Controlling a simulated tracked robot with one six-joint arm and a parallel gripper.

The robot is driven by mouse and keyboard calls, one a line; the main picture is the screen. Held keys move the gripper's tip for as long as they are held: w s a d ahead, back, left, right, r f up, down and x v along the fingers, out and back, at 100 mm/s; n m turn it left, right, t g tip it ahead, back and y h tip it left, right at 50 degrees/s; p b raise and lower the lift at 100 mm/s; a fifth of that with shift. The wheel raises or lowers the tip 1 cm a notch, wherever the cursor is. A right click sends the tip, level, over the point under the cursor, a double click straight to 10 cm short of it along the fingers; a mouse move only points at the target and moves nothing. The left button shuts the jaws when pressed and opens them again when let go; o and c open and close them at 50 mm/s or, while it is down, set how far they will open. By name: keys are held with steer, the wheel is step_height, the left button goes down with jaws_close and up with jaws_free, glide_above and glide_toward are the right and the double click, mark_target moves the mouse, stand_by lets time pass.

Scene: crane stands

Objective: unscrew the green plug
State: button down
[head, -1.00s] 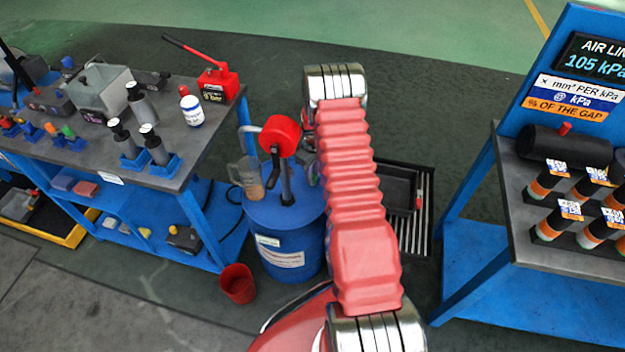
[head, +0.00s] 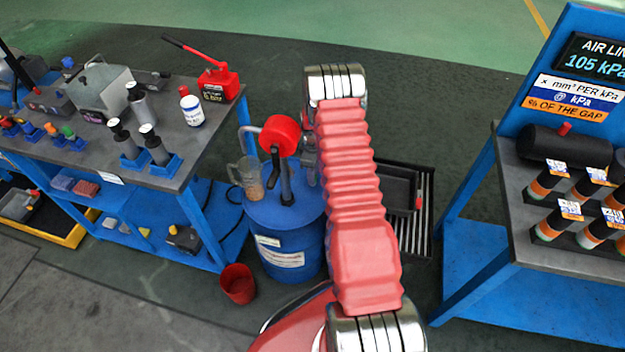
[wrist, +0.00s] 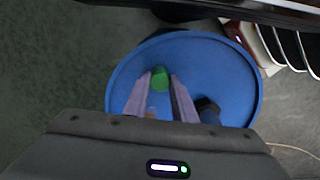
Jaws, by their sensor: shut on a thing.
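The green plug (wrist: 160,77) shows in the wrist view on the top of the blue drum (wrist: 215,62). My gripper (wrist: 160,84) is over the drum top, with its two pale fingers on either side of the plug and shut on it. How far the plug is turned out cannot be told. In the head view the blue drum (head: 312,252) stands between the two benches. There my arm crosses in front of its right side, and the plug cannot be seen.
A red-headed hand pump (head: 280,136) and a clear jug (head: 250,178) are on the drum's left side. A red bucket (head: 238,283) stands on the floor in front. A tool bench (head: 185,150) is on the left, a blue gauge stand (head: 480,275) on the right. A slatted tray (head: 428,215) lies behind my arm.

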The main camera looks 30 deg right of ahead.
steer(key=shift+r+n, duration=0.1)
steer(key=shift+n, duration=2)
steer(key=shift+n, duration=2.6)
steer(key=shift+n, duration=2.6)
steer(key=shift+n, duration=2.5)
